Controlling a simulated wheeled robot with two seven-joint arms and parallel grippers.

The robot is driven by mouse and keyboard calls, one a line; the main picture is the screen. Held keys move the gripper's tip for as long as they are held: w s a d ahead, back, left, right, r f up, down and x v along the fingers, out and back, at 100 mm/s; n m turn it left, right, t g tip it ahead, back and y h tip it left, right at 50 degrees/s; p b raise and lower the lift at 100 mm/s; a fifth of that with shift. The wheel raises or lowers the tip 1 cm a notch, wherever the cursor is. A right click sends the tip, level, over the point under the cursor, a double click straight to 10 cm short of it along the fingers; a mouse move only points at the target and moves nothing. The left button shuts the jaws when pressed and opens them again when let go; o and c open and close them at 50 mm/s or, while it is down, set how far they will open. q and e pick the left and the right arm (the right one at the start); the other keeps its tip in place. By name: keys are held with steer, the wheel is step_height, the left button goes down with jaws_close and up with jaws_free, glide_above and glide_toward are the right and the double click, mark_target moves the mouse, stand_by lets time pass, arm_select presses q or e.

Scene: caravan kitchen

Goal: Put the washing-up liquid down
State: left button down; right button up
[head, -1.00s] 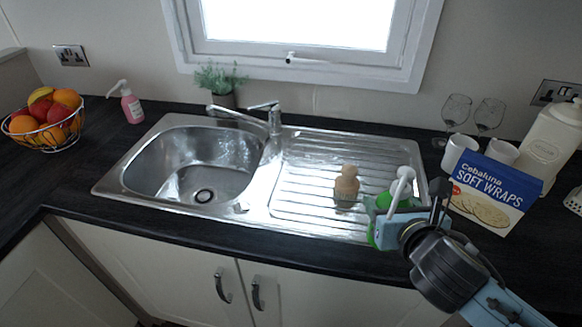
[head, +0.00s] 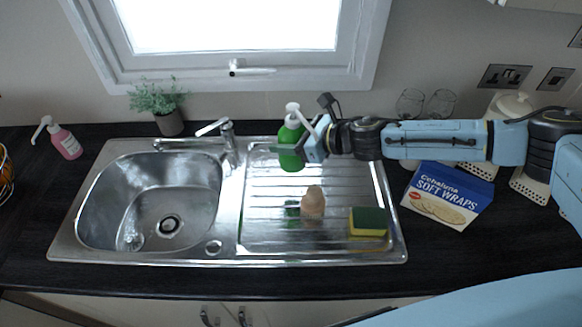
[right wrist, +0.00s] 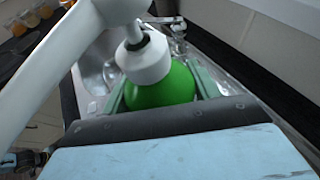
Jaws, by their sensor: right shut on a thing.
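The washing-up liquid (head: 289,152) is a green bottle with a white pump top. In the head view it is upright above the back of the ribbed drainer (head: 262,215). A green reflection shows on the drainer below, and the bottle looks held clear of the metal. My right gripper (head: 303,150) comes in from the right and is shut on the bottle. In the right wrist view the green bottle (right wrist: 165,88) sits between the fingers, with its white pump close to the camera.
A wooden brush (head: 313,203) and a green and yellow sponge (head: 368,222) stand on the drainer. The sink bowl (head: 150,205) is left of it, with the tap (head: 228,140) behind. A wraps box (head: 447,195) stands right. Dark worktop (head: 480,250) is clear at front right.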

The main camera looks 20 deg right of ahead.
steer(key=shift+w+d, duration=0.25)
steer(key=shift+d, duration=0.05)
step_height(320, 180, down, 5)
steer(key=shift+f+b, duration=0.15)
steer(key=shift+b, duration=0.4)
step_height(320, 180, down, 4)
steer(key=shift+r, duration=0.1)
steer(key=shift+f, duration=0.2)
arm_select(q)
steer(key=shift+s+f, duration=0.15)
steer(key=shift+f, duration=0.5)
arm_select(e)
steer(key=shift+f+b, duration=0.15)
steer(key=shift+b, duration=0.2)
arm_select(q)
steer(key=shift+f, duration=0.15)
arm_select(e)
steer(key=o, duration=1.4)
